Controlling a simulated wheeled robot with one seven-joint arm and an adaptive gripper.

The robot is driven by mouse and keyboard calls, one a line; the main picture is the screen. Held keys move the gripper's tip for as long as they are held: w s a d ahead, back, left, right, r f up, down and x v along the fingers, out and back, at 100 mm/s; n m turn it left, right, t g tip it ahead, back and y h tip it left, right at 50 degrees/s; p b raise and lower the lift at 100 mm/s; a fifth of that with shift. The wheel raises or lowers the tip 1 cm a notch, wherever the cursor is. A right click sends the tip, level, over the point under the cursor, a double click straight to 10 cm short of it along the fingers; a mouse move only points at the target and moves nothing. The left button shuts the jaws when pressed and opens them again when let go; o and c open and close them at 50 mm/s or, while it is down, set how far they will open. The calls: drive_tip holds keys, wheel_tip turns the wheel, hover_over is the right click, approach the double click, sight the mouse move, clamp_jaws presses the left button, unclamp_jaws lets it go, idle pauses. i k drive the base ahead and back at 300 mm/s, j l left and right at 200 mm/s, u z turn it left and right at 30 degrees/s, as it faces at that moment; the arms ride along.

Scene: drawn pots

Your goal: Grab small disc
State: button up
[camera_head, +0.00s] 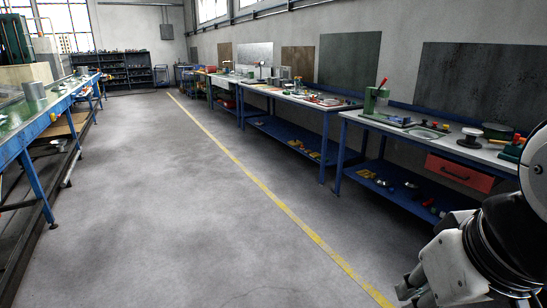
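My gripper (408,289) hangs at the lower right, above the floor beside the yellow line. It is small and partly cut off by the bottom edge, so I cannot tell whether it is open. No object shows in it. On the near right workbench (397,132) stand a silver round piece with a flat top (471,133) and a dark, low round piece (497,131). I cannot tell whether either is the small disc. My gripper is well below and to the left of both, apart from the bench.
A blue lower shelf (400,190) holds loose parts. A green-topped bench (30,112) lines the left. The grey floor (190,190) between is clear.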

sight(425, 134)
drive_tip(key=i+j, duration=0.15)
drive_tip(key=i, duration=1.9)
drive_tip(key=i+j+z, duration=0.1)
drive_tip(key=i+z, duration=0.3)
drive_tip(key=i+j+z, duration=0.25)
drive_tip(key=i+z, duration=0.2)
drive_tip(key=i+j+z, duration=1.1)
drive_tip(key=j+z, duration=0.15)
drive_tip(key=j, duration=0.3)
